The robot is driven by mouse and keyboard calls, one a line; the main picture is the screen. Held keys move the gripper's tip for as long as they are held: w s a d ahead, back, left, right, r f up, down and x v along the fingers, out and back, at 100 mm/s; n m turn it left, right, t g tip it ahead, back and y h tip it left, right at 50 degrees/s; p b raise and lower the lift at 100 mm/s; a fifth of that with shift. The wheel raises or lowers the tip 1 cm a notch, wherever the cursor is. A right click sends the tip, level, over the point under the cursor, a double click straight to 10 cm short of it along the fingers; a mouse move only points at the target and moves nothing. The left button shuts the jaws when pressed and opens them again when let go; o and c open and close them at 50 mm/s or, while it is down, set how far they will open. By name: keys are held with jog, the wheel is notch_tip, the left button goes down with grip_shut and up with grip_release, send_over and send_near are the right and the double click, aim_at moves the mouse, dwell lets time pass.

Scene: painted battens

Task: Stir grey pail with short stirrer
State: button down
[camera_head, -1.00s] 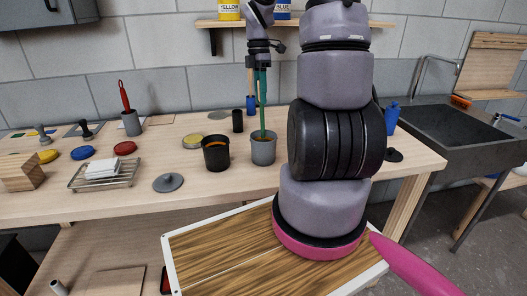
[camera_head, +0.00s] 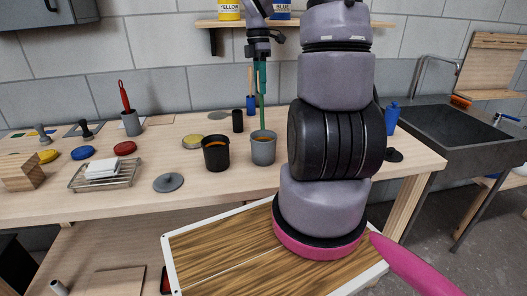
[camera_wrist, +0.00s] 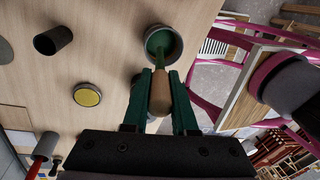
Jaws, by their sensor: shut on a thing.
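The grey pail (camera_head: 263,152) stands upright on the workbench, right of a black pail. In the wrist view its round rim (camera_wrist: 177,46) shows near the top, with green inside it. My gripper (camera_head: 260,88) is above the pail, pointing down, with green fingers. It is shut on the short stirrer (camera_head: 262,115), whose green lower part reaches down into the pail. In the wrist view the stirrer's wooden handle (camera_wrist: 160,94) lies between my fingers (camera_wrist: 162,78). The stirrer's lower end is hidden inside the pail.
The black pail (camera_head: 216,154) stands close left of the grey pail. A yellow-topped tin (camera_head: 193,141) and a grey lid (camera_head: 168,182) lie to the left. My arm hides the bench to the right.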

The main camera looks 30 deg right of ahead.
jog(key=shift+r, duration=0.1)
jog(key=shift+r, duration=2.4)
jog(key=shift+a, duration=0.1)
